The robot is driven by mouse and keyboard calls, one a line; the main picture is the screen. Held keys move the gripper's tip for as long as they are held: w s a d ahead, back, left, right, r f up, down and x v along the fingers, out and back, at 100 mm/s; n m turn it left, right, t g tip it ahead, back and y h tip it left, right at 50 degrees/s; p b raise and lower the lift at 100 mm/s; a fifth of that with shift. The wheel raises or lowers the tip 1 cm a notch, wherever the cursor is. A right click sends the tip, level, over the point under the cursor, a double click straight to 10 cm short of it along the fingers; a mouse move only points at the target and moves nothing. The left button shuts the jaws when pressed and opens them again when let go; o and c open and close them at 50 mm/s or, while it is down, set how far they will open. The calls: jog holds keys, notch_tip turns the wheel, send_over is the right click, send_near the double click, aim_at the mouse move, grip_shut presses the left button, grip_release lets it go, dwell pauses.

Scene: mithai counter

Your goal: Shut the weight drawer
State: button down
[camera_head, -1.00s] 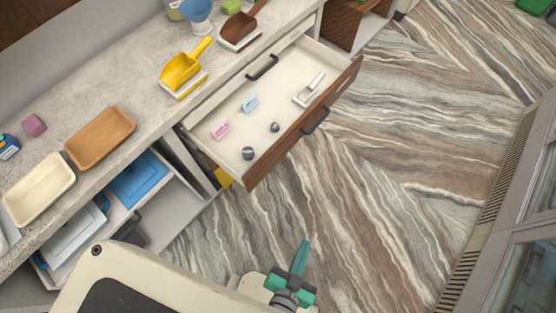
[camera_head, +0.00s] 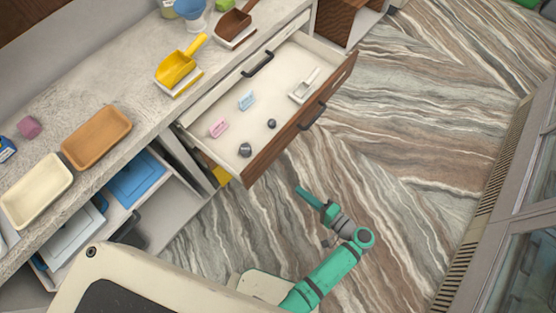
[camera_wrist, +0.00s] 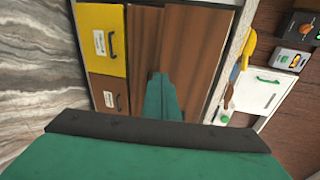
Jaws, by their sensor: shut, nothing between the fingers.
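The weight drawer (camera_head: 270,158) is pulled out from under the counter in the head view. Its front is brown wood with a dark handle (camera_head: 312,116). On its pale floor lie a pink item (camera_head: 218,128), a light blue item (camera_head: 246,101), a small white scoop (camera_head: 303,87) and two dark weights (camera_head: 245,150). In the wrist view, my shut fingers (camera_wrist: 160,80) point towards brown wooden panels (camera_wrist: 185,45); I cannot tell which panel is the drawer front.
The counter holds a yellow scoop (camera_head: 175,69), an orange-brown tray (camera_head: 97,137) and a cream tray (camera_head: 37,190). A shelf below holds a blue tray (camera_head: 136,178). The wrist view shows a yellow drawer (camera_wrist: 100,25). A glazed cabinet (camera_head: 535,205) stands at the right; the floor between is clear.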

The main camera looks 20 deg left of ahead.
notch_tip(320, 180, up, 5)
jog(key=w+d+n+y, duration=0.1)
jog(key=w+y, duration=0.1)
jog(key=y, duration=0.1)
send_near(270, 155)
jog(key=shift+n, duration=0.3)
jog(key=x, duration=0.4)
jog(key=shift+w+a, duration=0.1)
jog(key=shift+a, duration=0.2)
jog(key=shift+x, duration=0.85)
jog(key=shift+w+f, duration=0.1)
